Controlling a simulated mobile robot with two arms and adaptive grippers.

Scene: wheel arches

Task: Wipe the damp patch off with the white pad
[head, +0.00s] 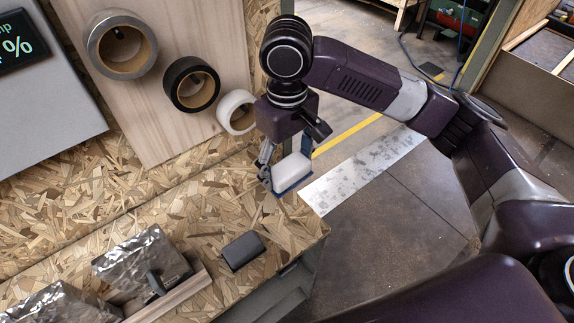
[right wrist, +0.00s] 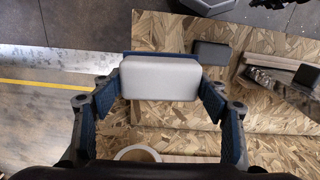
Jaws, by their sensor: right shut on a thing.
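The white pad (head: 291,172) has a blue edge along its underside. My right gripper (head: 277,176) is shut on it, near the right edge of the chipboard worktop (head: 225,205). In the right wrist view the pad (right wrist: 160,78) sits between the two blue-lined fingers. I cannot tell whether the pad touches the board below it. I cannot make out a damp patch on the worktop; the pad and gripper hide part of the board. My left gripper is not in view.
A dark grey block (head: 243,250) lies near the worktop's front edge. Crumpled silver packs (head: 140,265) and a wooden strip (head: 172,298) lie at the lower left. Tape rolls (head: 191,84) hang on the back panel. A grey display box (head: 45,95) stands upper left.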

